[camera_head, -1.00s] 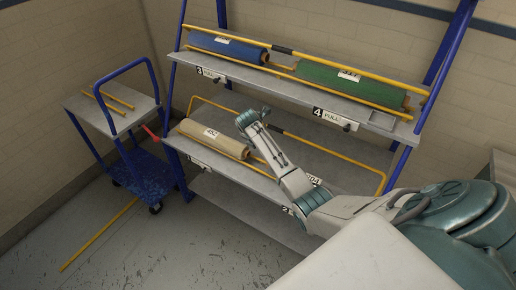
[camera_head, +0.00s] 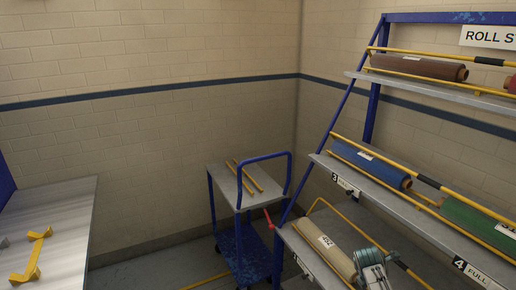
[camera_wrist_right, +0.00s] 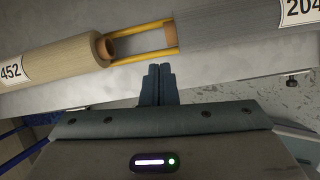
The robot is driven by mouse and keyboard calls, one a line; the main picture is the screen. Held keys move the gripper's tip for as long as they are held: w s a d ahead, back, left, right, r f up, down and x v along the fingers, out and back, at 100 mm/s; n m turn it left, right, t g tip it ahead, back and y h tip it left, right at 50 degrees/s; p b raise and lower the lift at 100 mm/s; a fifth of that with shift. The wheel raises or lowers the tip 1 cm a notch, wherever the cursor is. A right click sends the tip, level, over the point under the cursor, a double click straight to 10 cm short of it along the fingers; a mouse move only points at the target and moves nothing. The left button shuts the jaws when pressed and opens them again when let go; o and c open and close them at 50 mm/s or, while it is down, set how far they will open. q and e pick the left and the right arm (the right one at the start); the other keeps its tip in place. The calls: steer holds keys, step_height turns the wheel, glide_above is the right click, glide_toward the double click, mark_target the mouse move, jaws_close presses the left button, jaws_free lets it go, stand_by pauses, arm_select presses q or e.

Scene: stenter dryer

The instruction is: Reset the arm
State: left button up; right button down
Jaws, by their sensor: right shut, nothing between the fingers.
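My right gripper shows at the bottom right of the head view (camera_head: 371,262), partly cut off by the lower edge. In the right wrist view its two fingers (camera_wrist_right: 157,85) are together with nothing between them. They sit in front of the shelf edge, below the gap between a beige roll labelled 452 (camera_wrist_right: 55,60) and a grey roll labelled 204 (camera_wrist_right: 235,35). The beige roll also shows beside the gripper in the head view (camera_head: 325,247). I cannot tell whether the fingers touch the shelf. My left gripper is not in view.
A blue-framed rack at the right holds a brown roll (camera_head: 418,67), a blue roll (camera_head: 370,165) and a green roll (camera_head: 480,225), with yellow bars. A blue trolley (camera_head: 240,180) stands in the corner. A grey table (camera_head: 70,225) with a yellow bracket (camera_head: 36,255) is at left.

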steer(key=s+a+f+m+t+y, duration=0.1)
steer(key=s+a+m, duration=0.35)
steer(key=s, duration=0.45)
steer(key=s+a+f+m+y, duration=0.1)
steer(key=s+a+m, duration=0.35)
steer(key=s, duration=0.55)
steer(key=s+a+r+m+y, duration=0.1)
steer(key=s+a+r+m, duration=0.2)
steer(key=s+r+m, duration=0.45)
steer(key=s+a+r+m+y, duration=0.1)
steer(key=s+a+r+m, duration=0.2)
steer(key=s, duration=0.8)
step_height(320, 180, down, 32)
steer(key=d, duration=0.2)
steer(key=s+d+f+m+g, duration=0.1)
steer(key=s+f, duration=1.7)
steer(key=f, duration=0.1)
steer(key=shift+s+d+f+g, duration=0.2)
steer(key=shift+s+d+g, duration=0.15)
steer(key=shift+s+g, duration=0.05)
